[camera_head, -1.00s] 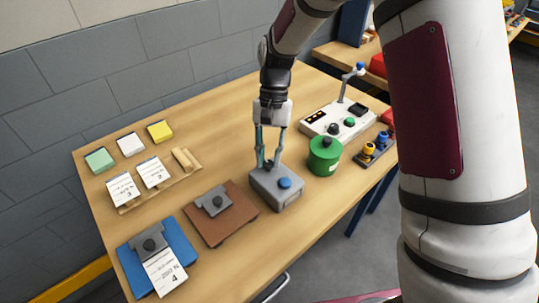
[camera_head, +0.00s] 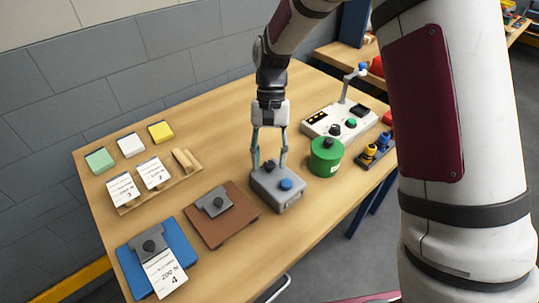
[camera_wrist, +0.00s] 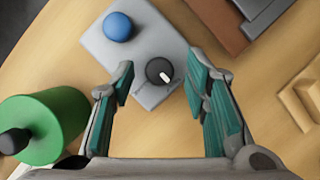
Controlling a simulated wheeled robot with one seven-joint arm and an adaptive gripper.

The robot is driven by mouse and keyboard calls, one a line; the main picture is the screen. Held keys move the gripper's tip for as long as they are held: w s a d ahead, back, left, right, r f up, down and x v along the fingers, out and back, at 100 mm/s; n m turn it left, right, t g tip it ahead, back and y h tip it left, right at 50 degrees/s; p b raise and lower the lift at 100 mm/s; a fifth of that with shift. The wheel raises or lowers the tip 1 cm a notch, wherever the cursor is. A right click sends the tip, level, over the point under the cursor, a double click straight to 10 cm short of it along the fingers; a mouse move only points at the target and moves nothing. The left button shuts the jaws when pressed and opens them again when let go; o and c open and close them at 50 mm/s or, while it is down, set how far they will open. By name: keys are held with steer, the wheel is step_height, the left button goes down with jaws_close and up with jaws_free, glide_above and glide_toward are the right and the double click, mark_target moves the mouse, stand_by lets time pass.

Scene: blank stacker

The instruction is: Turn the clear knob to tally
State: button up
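The grey box (camera_head: 291,200) on the table carries a blue button (camera_head: 285,184) and a small black knob (camera_head: 269,166). In the wrist view the same knob (camera_wrist: 159,71) is round and black with a white pointer line slanting to the lower right. Small lettering beside it is too blurred to read. My gripper (camera_head: 269,164) is over the box, pointing down, and its teal-padded fingers stand apart. In the wrist view my gripper (camera_wrist: 160,88) is open, with one finger on each side of the knob and clear gaps between. The blue button (camera_wrist: 118,27) lies beyond the left finger.
A green canister (camera_head: 326,158) with a black top stands close right of the box. A brown board with a grey clamp (camera_head: 221,223) lies to the left. A blue board (camera_head: 184,240) holds a card at the front left. A white console (camera_head: 338,122) stands behind the canister.

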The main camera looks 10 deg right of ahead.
steer(key=v, duration=1.2)
steer(key=s+d+r+t, duration=0.5)
steer(key=s+d+r, duration=0.2)
steer(key=s+r, duration=0.35)
steer(key=s+d+n+t, duration=0.1)
steer(key=s+d+t, duration=0.1)
steer(key=s, duration=0.5)
steer(key=s+d+f+n+t+h, duration=0.1)
steer(key=s+d, duration=0.3)
steer(key=s, duration=0.4)
steer(key=shift+t, duration=0.7)
